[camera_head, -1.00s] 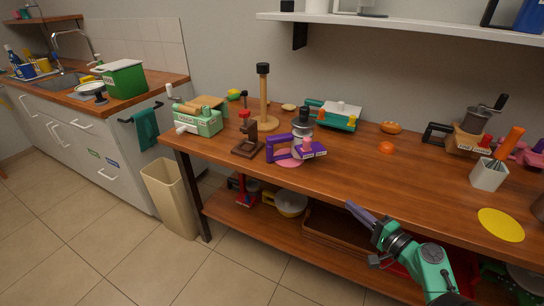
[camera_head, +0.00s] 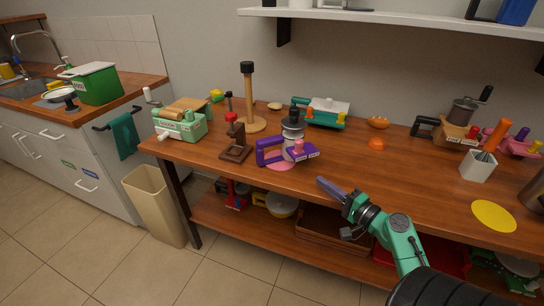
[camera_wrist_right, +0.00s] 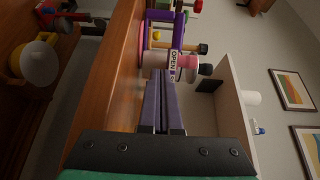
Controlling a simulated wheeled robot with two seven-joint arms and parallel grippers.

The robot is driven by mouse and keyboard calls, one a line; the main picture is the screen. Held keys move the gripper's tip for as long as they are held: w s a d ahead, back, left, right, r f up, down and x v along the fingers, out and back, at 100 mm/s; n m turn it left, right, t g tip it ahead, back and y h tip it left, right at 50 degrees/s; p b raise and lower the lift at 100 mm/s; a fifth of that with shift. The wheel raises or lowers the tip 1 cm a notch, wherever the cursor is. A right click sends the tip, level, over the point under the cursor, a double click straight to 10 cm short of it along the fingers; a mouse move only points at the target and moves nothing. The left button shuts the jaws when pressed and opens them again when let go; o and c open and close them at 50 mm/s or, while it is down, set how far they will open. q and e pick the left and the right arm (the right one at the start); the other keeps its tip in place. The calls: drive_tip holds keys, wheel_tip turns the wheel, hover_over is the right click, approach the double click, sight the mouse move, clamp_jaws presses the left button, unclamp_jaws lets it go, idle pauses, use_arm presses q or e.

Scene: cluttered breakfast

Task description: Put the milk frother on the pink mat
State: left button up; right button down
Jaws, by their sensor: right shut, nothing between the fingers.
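The pink mat (camera_head: 273,165) lies on the wooden table, partly covered by a purple frame with an "OPEN" sign (camera_head: 266,153). The mat's pink edge also shows in the right wrist view (camera_wrist_right: 142,42). My right gripper (camera_head: 320,181) is shut and empty by the table's front edge, right of the mat and far left of the cup. Its closed fingers (camera_wrist_right: 161,85) point toward the purple frame in the wrist view. My left gripper is out of view.
A silver jar with a black top (camera_head: 292,126) stands behind the purple frame. A brown stand with a red top (camera_head: 235,146) is to its left. A yellow disc (camera_head: 494,215) lies at the right. The table middle is mostly clear.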

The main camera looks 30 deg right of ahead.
drive_tip(key=w+p, duration=0.1)
drive_tip(key=w, duration=0.4)
drive_tip(key=w+a+p, duration=0.1)
drive_tip(key=w, duration=0.5)
drive_tip(key=w+p, duration=0.1)
drive_tip(key=w, duration=0.5)
drive_tip(key=shift+w+a+r, duration=0.1)
drive_tip(key=shift+a, duration=0.05)
drive_tip(key=a+p, duration=0.2)
drive_tip(key=a, duration=0.1)
drive_tip(key=shift+w+a, duration=0.3)
drive_tip(key=shift+w, duration=0.05)
drive_tip(key=shift+a+p, duration=0.25)
drive_tip(key=shift+p, duration=0.05)
drive_tip(key=shift+f, duration=0.2)
drive_tip(key=shift+a, duration=0.1)
drive_tip(key=a, duration=0.3)
drive_tip(key=w+a+p, duration=0.1)
drive_tip(key=shift+a+r, duration=0.1)
drive_tip(key=shift+a, duration=0.3)
drive_tip(key=shift+s, duration=0.1)
drive_tip(key=shift+d, duration=0.1)
